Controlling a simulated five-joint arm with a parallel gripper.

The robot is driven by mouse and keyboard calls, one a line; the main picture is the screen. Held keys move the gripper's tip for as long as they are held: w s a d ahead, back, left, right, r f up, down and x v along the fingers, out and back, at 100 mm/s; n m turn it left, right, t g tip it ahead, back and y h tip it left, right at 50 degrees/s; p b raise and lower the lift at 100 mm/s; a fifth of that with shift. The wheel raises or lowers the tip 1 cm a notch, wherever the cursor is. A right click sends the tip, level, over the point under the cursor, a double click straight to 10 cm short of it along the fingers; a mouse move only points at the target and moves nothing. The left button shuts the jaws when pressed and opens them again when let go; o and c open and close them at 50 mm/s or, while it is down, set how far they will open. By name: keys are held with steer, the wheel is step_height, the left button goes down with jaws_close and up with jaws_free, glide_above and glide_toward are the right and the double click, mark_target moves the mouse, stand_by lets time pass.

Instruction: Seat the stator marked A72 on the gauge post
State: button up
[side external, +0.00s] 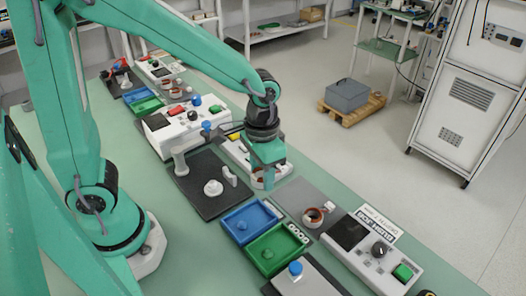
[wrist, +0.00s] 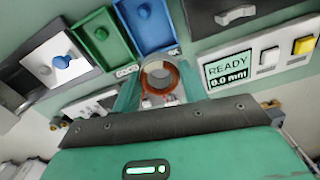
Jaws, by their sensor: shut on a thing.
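My gripper (side external: 267,178) is shut on a stator (wrist: 159,76), a pale ring with copper windings. In the side external view the stator (side external: 257,179) is partly hidden by the fingers and is above the panel beside the black plate. No A72 mark is readable on it. A black plate (side external: 200,206) lies left of my gripper. It bears a white round piece with a short stub (side external: 213,187), an upright grey column (side external: 180,160) and a small grey upright part (side external: 230,176). I cannot tell which is the gauge post.
A second copper-wound stator (side external: 315,216) lies on a grey mat, right of my gripper. A blue tray (side external: 248,222) and a green tray (side external: 272,250) stand in front. A display (wrist: 229,69) reads READY, 0.0 mm. A control box (side external: 370,250) stands at the right.

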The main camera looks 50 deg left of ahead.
steer(key=s+a, duration=0.2)
steer(key=a, duration=0.4)
steer(key=s+a, duration=0.3)
steer(key=a, duration=0.4)
steer(key=shift+s+a+f, duration=0.3)
steer(key=shift+s+f, duration=0.05)
steer(key=shift+f, duration=0.25)
glide_above(212, 182)
steer(key=shift+n, duration=0.3)
steer(key=shift+f, duration=2.15)
steer(key=shift+f, duration=1.4)
steer(key=o, duration=1.1)
steer(key=shift+r, duration=0.15)
